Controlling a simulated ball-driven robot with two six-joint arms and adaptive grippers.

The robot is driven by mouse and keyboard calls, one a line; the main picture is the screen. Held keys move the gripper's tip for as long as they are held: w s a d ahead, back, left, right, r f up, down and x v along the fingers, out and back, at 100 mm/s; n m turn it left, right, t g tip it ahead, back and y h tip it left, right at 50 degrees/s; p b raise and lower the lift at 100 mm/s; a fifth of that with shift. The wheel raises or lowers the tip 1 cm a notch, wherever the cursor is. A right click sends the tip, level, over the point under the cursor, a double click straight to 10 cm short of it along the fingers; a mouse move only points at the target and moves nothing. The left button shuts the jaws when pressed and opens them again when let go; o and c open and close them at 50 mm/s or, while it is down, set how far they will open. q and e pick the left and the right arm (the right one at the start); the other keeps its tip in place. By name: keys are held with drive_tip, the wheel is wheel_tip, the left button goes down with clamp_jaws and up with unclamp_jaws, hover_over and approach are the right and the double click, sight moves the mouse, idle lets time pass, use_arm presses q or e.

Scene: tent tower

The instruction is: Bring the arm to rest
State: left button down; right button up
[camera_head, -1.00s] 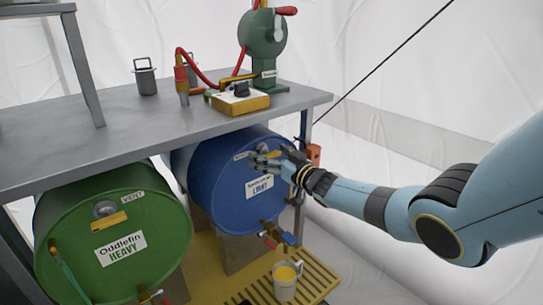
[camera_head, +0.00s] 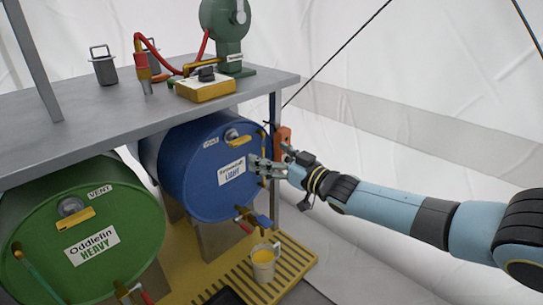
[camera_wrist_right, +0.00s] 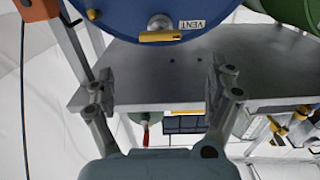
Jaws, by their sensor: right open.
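My right gripper (camera_head: 262,165) is in front of the blue drum (camera_head: 190,165), beside its white label at the right of the drum's face. It also shows in the right wrist view (camera_wrist_right: 160,88), with its two fingers wide apart and nothing between them. The wrist view shows the blue drum's VENT label and yellow vent lever (camera_wrist_right: 161,37) at the top. In the head view that yellow lever (camera_head: 240,140) is clear of the gripper. My right arm (camera_head: 385,207) reaches in from the right. My left gripper is not in view.
A green drum (camera_head: 130,225) lies at the left under the grey bench (camera_head: 90,130). A mug of yellow liquid (camera_head: 263,265) stands on the yellow slatted tray (camera_head: 298,262) below the blue drum. A yellow box (camera_head: 205,88) and green pump (camera_head: 228,35) stand on the bench.

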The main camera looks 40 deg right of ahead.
idle(0.4)
drive_tip(key=s+a+f+m+g+h+p, duration=0.1)
drive_tip(key=s+a+f+g+p, duration=0.15)
drive_tip(key=s+f, duration=0.55)
drive_tip(key=s+a+f+m+g+p, duration=0.15)
drive_tip(key=s+f+g+p, duration=0.3)
drive_tip(key=s, duration=0.65)
drive_tip(key=s+a+f+g+h+p, duration=0.1)
drive_tip(key=s+a+f+g+p, duration=0.15)
drive_tip(key=s+f, duration=0.6)
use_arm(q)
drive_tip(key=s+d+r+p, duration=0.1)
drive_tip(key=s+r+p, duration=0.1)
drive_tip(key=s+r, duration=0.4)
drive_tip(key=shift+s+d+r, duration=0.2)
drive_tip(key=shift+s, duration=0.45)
use_arm(e)
drive_tip(key=s+a+f+g, duration=0.1)
drive_tip(key=s+f+g, duration=0.1)
drive_tip(key=s, duration=0.7)
drive_tip(key=s+a+f+n+g, duration=0.1)
drive_tip(key=s+a+f+g, duration=0.1)
drive_tip(key=s, duration=0.7)
drive_tip(key=s+a+f+n+g, duration=0.1)
drive_tip(key=s+g, duration=0.3)
drive_tip(key=s, duration=0.6)
drive_tip(key=shift+a+f, duration=0.5)
drive_tip(key=shift+f, duration=0.35)
drive_tip(key=shift+s, duration=0.1)
